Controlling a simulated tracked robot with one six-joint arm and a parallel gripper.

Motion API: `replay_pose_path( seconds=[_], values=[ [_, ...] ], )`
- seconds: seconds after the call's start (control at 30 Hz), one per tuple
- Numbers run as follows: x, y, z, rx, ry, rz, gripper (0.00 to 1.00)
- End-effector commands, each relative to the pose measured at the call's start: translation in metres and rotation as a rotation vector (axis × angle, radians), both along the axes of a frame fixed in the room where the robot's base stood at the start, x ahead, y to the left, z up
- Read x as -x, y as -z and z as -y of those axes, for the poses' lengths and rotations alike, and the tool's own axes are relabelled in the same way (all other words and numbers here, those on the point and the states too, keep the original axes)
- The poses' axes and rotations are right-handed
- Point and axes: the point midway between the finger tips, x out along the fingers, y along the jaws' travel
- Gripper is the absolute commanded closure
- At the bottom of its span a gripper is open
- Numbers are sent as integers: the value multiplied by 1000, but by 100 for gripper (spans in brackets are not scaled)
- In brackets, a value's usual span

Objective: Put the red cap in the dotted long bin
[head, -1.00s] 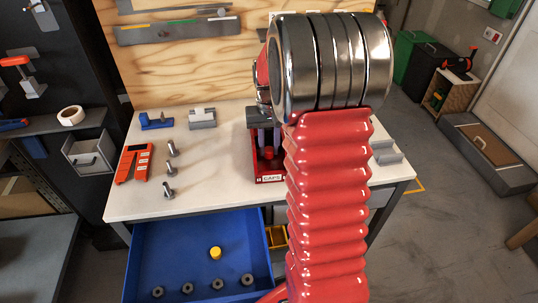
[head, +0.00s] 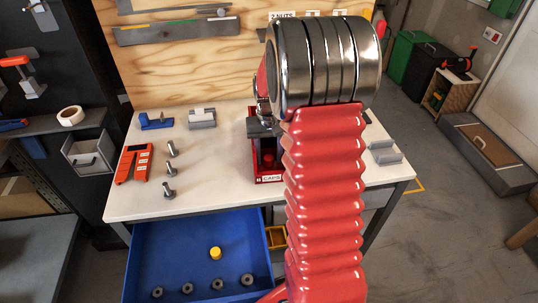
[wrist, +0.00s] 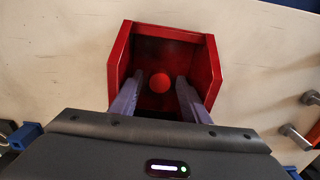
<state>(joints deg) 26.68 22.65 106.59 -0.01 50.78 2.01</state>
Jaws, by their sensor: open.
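The red cap (wrist: 160,82) is a small round piece inside the red bin (wrist: 117,58) in the wrist view. In the head view the red cap (head: 268,158) shows in the shadowed red bin (head: 269,179), which is labelled CAPS. My gripper (wrist: 158,77) is open, with its two purple fingers reaching into the bin on either side of the cap. I cannot tell whether they touch it. In the head view my arm hides part of the bench and of the gripper. I cannot make out a dotted long bin.
An open blue drawer (head: 180,255) below the bench holds a yellow piece (head: 215,253) and several dark round pieces. Bolts (head: 169,169), an orange tool (head: 134,163) and a blue clamp (head: 156,121) lie on the bench's left.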

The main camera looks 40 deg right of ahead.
Motion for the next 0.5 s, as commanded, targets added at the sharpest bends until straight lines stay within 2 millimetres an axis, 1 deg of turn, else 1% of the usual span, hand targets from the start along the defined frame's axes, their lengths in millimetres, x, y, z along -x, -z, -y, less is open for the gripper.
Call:
replay_pose_path(
  seconds=[0.17, 0.27, 0.37, 0.5],
  values=[
    [0, -2, 0, 0, 0, 1, 58],
    [-1, -8, 0, 1, 0, 2, 58],
    [-1, -19, 0, 1, -1, 2, 58],
    [-1, -41, 0, 2, -1, 4, 58]
  ],
)
